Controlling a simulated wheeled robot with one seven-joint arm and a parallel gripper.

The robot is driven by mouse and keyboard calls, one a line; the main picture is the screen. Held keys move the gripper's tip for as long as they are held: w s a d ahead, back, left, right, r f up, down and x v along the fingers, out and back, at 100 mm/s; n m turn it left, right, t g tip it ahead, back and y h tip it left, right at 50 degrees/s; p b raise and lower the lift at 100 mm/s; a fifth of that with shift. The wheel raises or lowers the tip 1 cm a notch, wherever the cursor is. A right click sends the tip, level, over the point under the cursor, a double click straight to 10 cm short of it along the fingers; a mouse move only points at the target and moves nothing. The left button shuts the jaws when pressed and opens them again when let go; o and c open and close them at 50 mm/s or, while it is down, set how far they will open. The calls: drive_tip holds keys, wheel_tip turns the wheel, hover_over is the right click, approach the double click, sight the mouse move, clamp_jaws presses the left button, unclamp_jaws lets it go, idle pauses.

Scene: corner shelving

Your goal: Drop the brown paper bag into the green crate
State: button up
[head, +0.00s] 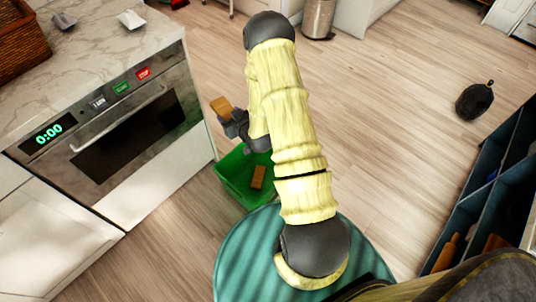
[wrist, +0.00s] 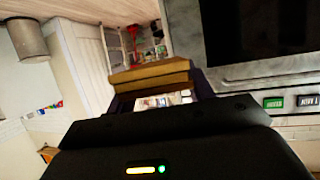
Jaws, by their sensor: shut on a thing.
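My gripper (head: 230,119) is shut on the brown paper bag (head: 221,106), which sticks up from the fingers. The bag also shows in the wrist view (wrist: 150,74), beyond the dark gripper body. The green crate (head: 233,184) stands on the floor between the oven and my arm. The held bag is above and slightly left of the crate, apart from it. Another small brown block-like thing (head: 258,177) lies inside the crate. My arm hides the crate's right side.
A counter with an oven (head: 135,140) stands on the left, close to the held bag. A wicker basket (head: 22,42) and crumpled pieces sit on the counter. A dark shelf (head: 490,190) is at the right. A black bag (head: 474,101) lies on the open floor.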

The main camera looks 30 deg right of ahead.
drive_tip(key=d+f+n+y+b, duration=0.1)
drive_tip(key=d+f+b, duration=0.4)
drive_tip(key=f+b, duration=0.5)
drive_tip(key=d+f+n+y+b, duration=0.1)
drive_tip(key=d+f+b, duration=0.4)
drive_tip(key=f+b, duration=0.6)
drive_tip(key=w+d+f+n+g+y+b, duration=0.1)
drive_tip(key=d+f+b, duration=0.4)
drive_tip(key=f+b, duration=0.5)
drive_tip(key=shift+f+y+b, duration=0.35)
drive_tip(key=shift+y+b, duration=0.05)
drive_tip(key=shift+b, duration=0.15)
drive_tip(key=shift+d, duration=0.1)
wheel_tip(320, 180, down, 6)
drive_tip(key=b, duration=0.5)
